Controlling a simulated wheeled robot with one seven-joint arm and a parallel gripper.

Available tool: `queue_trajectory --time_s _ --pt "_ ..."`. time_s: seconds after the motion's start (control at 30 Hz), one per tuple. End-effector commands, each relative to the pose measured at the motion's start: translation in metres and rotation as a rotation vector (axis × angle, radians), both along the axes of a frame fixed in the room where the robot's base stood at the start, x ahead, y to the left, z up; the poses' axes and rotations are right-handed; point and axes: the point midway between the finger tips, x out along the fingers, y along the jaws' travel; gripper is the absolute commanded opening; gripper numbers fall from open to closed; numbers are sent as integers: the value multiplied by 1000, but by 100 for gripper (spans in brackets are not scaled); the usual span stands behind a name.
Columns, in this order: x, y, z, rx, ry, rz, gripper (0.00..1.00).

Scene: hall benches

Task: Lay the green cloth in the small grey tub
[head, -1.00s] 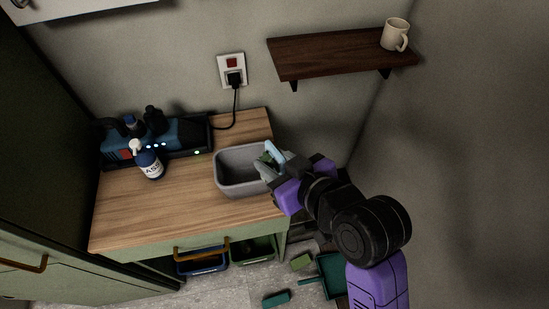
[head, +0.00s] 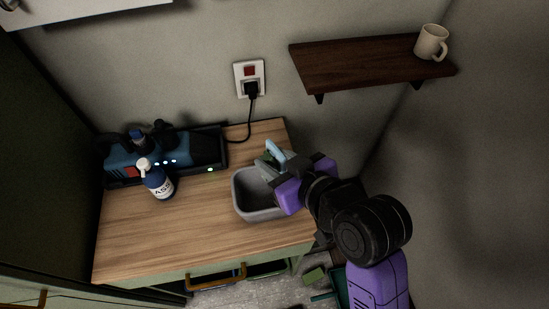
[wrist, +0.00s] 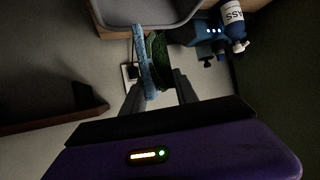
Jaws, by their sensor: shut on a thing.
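The small grey tub (head: 240,207) stands on the wooden counter top, and its wall shows at the top of the wrist view (wrist: 185,20). My gripper (head: 268,162) is over the tub's back right edge, its fingers pointing back and left. It is shut on the green cloth (wrist: 160,62), which shows as a dark green fold between the fingers. A light blue strip (wrist: 144,66) lies against the cloth, also between the fingers. In the head view only a little green shows beside the blue strip (head: 274,149). The tub's visible inside looks empty; my gripper hides its right part.
A white and blue spray bottle (head: 158,182) and a blue device in a black tray (head: 190,152) stand left of the tub. A cable runs to the wall socket (head: 249,80). A shelf (head: 350,70) with a mug (head: 431,43) hangs at right. The counter's front left is clear.

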Motion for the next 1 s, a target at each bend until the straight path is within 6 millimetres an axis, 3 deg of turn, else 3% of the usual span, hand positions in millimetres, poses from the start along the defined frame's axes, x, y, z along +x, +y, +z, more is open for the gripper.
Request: queue_trajectory --time_s 0.03,0.2,0.57,0.6,0.7,0.73,1.0 --pt "0 0 -13 0 0 0 0" --pt "0 0 -28 0 0 0 0" --pt "0 0 -31 0 0 0 0" --pt "0 0 -31 0 0 0 37" --pt "0 0 -31 0 0 0 57" --pt "0 0 -31 0 0 0 61" --pt "0 0 -31 0 0 0 61"
